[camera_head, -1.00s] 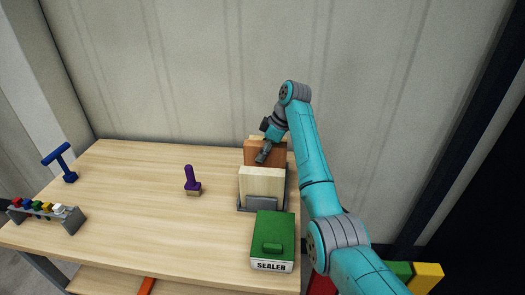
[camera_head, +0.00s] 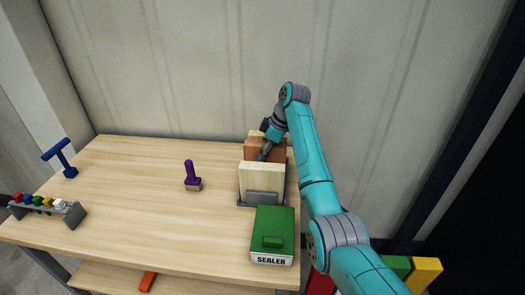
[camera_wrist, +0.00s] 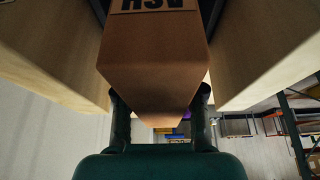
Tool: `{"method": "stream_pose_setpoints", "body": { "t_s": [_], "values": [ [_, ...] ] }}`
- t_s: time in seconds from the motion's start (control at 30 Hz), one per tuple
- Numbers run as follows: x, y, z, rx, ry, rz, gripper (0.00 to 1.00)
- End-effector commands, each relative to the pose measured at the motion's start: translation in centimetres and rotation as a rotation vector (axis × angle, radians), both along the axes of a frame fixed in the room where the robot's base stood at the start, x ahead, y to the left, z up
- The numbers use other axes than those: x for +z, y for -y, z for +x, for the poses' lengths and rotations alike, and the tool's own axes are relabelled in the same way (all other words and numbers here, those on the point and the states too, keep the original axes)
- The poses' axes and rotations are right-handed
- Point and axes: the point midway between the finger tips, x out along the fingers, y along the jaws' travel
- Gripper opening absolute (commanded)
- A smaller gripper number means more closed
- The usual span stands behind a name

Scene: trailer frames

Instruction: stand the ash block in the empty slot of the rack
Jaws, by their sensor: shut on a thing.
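The ash block, brown, shows in the wrist view (camera_wrist: 152,65), with its lettering upside down at the top edge. My gripper (camera_wrist: 160,112) is shut on it, one dark finger on each side. In the head view the ash block (camera_head: 277,152) stands between a pale front block (camera_head: 261,181) and a pale rear block (camera_head: 254,134), its lower part hidden. My gripper (camera_head: 264,152) is at its upper part. The grey rack (camera_head: 262,199) shows its front plate below the pale block. Whether the ash block touches the rack's bottom is hidden.
A green box marked SEALER (camera_head: 272,235) stands just in front of the rack. A purple-handled stamp (camera_head: 192,177), a blue T-shaped tool (camera_head: 62,158) and a grey holder with coloured knobs (camera_head: 45,208) stand leftward. The table (camera_head: 135,195) is clear between them.

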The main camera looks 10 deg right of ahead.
Motion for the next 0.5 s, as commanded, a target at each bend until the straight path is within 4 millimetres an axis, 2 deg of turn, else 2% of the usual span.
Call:
{"method": "stream_pose_setpoints", "body": {
  "t_s": [0.5],
  "values": [
    [-1.1,0.0,0.0,0.001,0.0,0.0,0.0]
  ]
}}
